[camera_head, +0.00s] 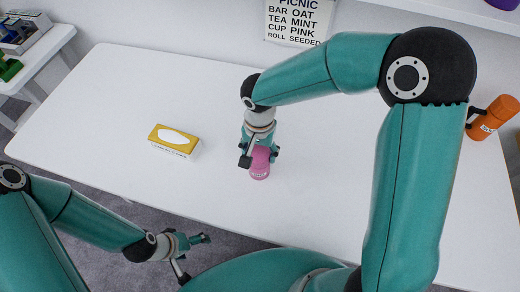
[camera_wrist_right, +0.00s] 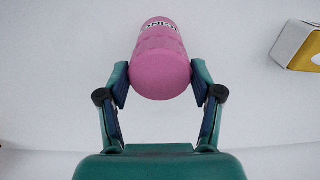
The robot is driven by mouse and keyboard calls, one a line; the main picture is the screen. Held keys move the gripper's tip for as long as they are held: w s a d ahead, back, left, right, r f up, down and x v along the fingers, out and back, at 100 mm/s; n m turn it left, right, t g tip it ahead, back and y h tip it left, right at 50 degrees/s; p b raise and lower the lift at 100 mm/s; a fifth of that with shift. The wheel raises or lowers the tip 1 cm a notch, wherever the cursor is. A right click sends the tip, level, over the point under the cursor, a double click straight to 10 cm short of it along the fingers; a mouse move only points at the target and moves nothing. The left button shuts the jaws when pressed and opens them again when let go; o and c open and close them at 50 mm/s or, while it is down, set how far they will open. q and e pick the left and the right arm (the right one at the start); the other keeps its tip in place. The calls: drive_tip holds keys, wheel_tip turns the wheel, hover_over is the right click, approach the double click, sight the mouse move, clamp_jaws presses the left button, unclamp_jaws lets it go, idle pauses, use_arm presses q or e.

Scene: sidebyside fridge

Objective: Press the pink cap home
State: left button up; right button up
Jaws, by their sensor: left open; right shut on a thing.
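A pink bottle (camera_head: 260,168) with a white label stands on the white table, near its front edge. In the right wrist view the bottle (camera_wrist_right: 160,65) fills the space between the fingers, its plain round end nearest the camera. I cannot make out a seam between cap and body. My right gripper (camera_head: 260,155) comes down over the bottle from above and is shut on its upper part; its fingers hide some of it. My left gripper (camera_head: 194,257) is open and empty, low in front of the table's front edge.
A yellow and white box (camera_head: 173,141) lies on the white table (camera_head: 110,110), left of the bottle. An orange bottle (camera_head: 492,117) is at the far right, close to another dark gripper-like part. A side table with items (camera_head: 45,45) stands at upper left. The table's middle is mostly clear.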

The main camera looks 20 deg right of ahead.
sight(259, 153)
drive_tip(key=shift+f, duration=0.2)
drive_tip(key=o, duration=1.1)
drive_tip(key=shift+f, duration=0.1)
drive_tip(key=shift+c, duration=0.2)
wheel_tip(259, 153, up, 12)
idle(0.4)
